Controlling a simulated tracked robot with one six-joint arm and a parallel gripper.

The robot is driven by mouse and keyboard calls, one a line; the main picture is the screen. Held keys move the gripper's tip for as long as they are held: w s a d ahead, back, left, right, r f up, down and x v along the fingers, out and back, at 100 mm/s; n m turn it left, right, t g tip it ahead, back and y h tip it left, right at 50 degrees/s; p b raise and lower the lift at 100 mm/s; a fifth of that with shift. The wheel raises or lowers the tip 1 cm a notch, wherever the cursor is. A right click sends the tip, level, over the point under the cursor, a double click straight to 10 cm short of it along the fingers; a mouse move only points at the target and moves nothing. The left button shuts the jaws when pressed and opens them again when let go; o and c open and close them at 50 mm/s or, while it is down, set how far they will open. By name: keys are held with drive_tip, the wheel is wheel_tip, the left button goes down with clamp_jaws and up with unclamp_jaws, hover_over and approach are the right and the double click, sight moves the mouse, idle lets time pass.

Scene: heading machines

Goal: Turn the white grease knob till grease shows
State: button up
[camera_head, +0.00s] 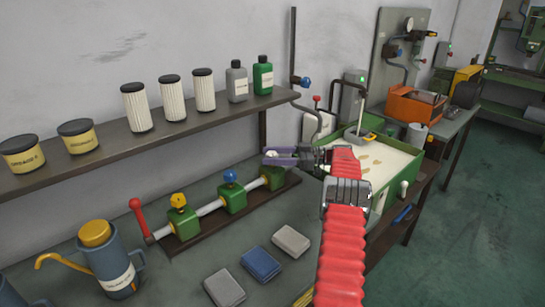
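The white grease knob (271,154) shows as a small pale spot at the fingertips of my gripper (268,157). It sits over the third green block (273,178), the right-hand one on the grease manifold (205,227). My gripper reaches in from the right, with its dark fingers on the far and near sides of the knob. The fingers hide most of the knob, and I cannot tell whether they touch it. No grease can be made out at this block.
The other green blocks carry a yellow knob (178,200) and a blue knob (230,176). A red-handled lever (137,210) stands at the manifold's left end. A shelf (150,138) with filters, tins and bottles runs behind. Folded cloths (261,264) lie in front. A green-framed tray (395,160) stands right.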

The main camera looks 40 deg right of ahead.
drive_tip(key=shift+f, duration=0.1)
drive_tip(key=v, duration=0.7)
drive_tip(key=shift+s+d, duration=0.15)
drive_tip(key=shift+d, duration=0.05)
idle(0.4)
drive_tip(key=s+a+r+m+t+h, duration=0.1)
drive_tip(key=a+r+m+t+h, duration=0.25)
drive_tip(key=r, duration=0.35)
drive_tip(key=s+a+r+m+t+h, duration=0.1)
drive_tip(key=a+r+m+t+h, duration=0.1)
drive_tip(key=r+t, duration=0.35)
drive_tip(key=s+f+m+g+h, duration=0.1)
drive_tip(key=s+f+m+h, duration=0.1)
drive_tip(key=f+h, duration=0.1)
drive_tip(key=s+a+f+m+g+h, duration=0.1)
drive_tip(key=s+f+h, duration=0.1)
drive_tip(key=f+h, duration=0.2)
drive_tip(key=s+f+m+g+h, duration=0.1)
drive_tip(key=s+f+m+h, duration=0.1)
drive_tip(key=f, duration=0.3)
drive_tip(key=shift+s+a+f+m+h, duration=0.1)
drive_tip(key=shift+a+f+m+h, duration=0.25)
drive_tip(key=shift+h, duration=0.3)
